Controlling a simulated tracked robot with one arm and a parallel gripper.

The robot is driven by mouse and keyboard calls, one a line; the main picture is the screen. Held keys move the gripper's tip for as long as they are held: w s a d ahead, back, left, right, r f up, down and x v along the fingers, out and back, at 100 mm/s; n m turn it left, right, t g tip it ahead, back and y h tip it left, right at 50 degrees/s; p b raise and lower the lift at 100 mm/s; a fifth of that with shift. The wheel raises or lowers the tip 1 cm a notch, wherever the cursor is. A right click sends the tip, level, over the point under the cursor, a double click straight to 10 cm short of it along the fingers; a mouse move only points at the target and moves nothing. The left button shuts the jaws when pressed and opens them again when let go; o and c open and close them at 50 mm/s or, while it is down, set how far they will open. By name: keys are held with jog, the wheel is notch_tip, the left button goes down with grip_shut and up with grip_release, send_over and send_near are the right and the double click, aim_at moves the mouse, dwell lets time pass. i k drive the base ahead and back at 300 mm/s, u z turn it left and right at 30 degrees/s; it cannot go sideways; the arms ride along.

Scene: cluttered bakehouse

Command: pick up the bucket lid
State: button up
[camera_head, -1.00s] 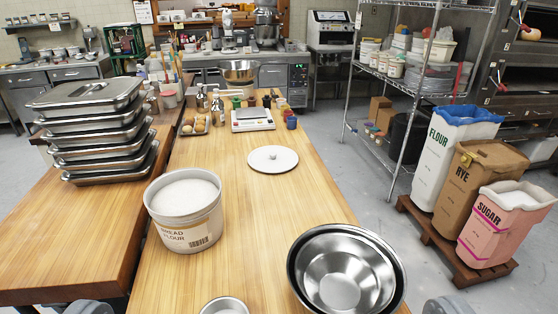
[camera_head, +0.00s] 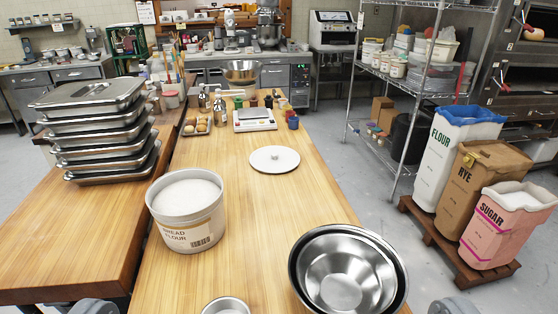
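The bucket lid (camera_head: 274,160) is a flat, round white disc with a small knob in its middle. It lies on the wooden table, beyond the bucket and the steel bowls. The white bread flour bucket (camera_head: 188,239) stands uncovered at the left edge of this table, filled with white flour. My gripper (camera_head: 271,306) shows only as two grey rounded tips at the bottom edge, one far left and one far right. They are wide apart, so it is open. It is on the near side of the lid, well away from it. The rest of it is out of frame.
Nested steel bowls (camera_head: 348,240) stand near right and a small metal bowl (camera_head: 226,306) at the front. Behind the lid are a scale (camera_head: 254,119), an egg tray (camera_head: 197,127) and small jars. Stacked lidded pans (camera_head: 107,160) stand left. The table around the lid is clear.

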aim_at(274, 159)
jog(key=z, duration=0.85)
jog(key=k, duration=1.1)
jog(key=z, duration=1)
jog(key=i, duration=1.5)
jog(key=u, duration=0.4)
jog(key=i, duration=1.55)
jog(key=u, duration=0.45)
jog(key=i, duration=1.6)
jog(key=u, duration=1)
jog(key=i, duration=1.3)
jog(key=u, duration=0.7)
